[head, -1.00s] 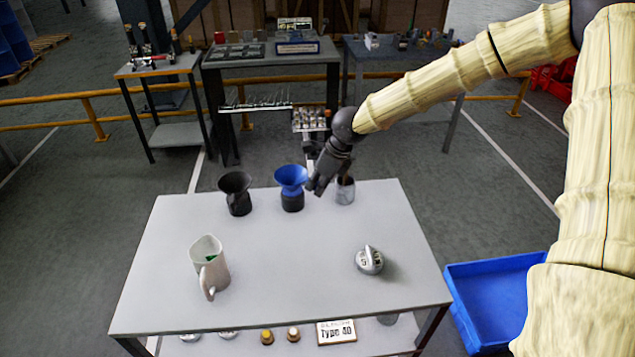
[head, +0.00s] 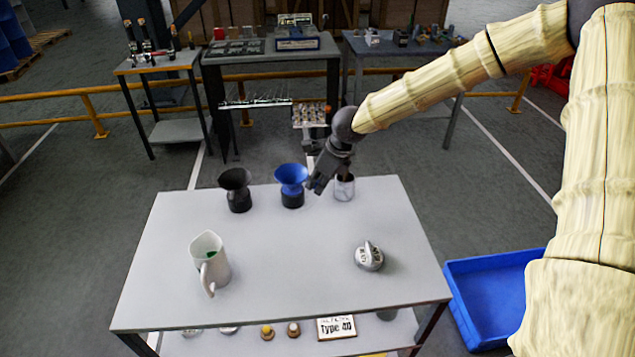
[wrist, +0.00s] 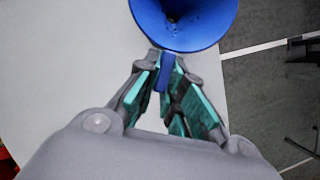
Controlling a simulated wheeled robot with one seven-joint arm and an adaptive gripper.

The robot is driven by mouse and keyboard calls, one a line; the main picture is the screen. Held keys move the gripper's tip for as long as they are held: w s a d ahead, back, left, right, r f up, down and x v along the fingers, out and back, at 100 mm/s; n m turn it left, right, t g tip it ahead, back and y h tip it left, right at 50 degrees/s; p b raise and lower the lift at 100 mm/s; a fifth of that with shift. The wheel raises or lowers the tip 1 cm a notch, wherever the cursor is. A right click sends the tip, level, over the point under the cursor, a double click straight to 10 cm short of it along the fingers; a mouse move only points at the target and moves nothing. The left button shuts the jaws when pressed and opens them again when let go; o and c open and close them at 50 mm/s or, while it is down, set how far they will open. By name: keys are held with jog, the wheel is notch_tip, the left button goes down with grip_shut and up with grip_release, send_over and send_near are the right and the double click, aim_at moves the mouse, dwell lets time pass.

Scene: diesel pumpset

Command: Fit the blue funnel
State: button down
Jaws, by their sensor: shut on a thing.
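The blue funnel (head: 291,173) stands upright, wide mouth up, in a dark holder (head: 292,200) at the back of the grey table (head: 290,240). In the wrist view its open bowl (wrist: 185,25) is at the top, with a blue tab (wrist: 164,72) reaching toward me. My gripper (head: 311,187) is at the funnel's right side. In the wrist view my gripper (wrist: 163,66) is shut on that tab between its teal-padded fingers. The funnel's spout is hidden in the holder.
A black funnel (head: 236,180) stands left of the blue one. A grey cup (head: 344,189) is close to my gripper's right. The middle of the table is clear.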

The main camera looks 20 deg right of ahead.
dwell(0.4)
jog(key=c, duration=1.5)
grip_release()
jog(key=shift+o, duration=0.7)
jog(key=o, duration=0.3)
jog(key=shift+r+p, duration=0.15)
jog(key=shift+p, duration=0.15)
jog(key=shift+r+p, duration=3.35)
jog(key=shift+p, duration=0.1)
